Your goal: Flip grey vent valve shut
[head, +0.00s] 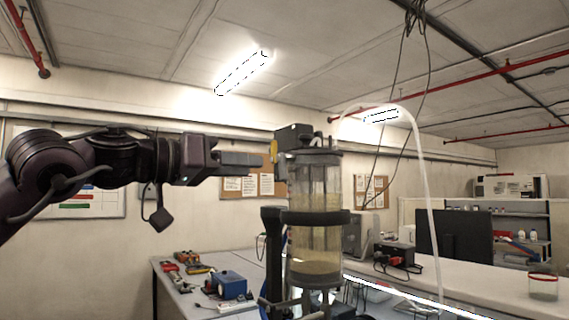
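A clear upright cylinder (314,240) with dark collars stands in the middle of the head view, with sandy material in its lower part. A dark box (293,137) and small fittings sit on its dark lid (318,157). I cannot clearly pick out the grey vent valve among these fittings. My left gripper (240,163) comes in level from the left, just left of the lid and a little below the dark box. Its fingers are seen side-on, so their opening is unclear. It holds nothing that I can see. My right gripper is out of view.
A pale hose (422,170) arches from the cylinder's top to the right and down. Thin dark cables hang from the ceiling behind it. A blue device (228,284) and tools lie on the left bench. A dark monitor (454,236) and a jar (542,284) stand at the right.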

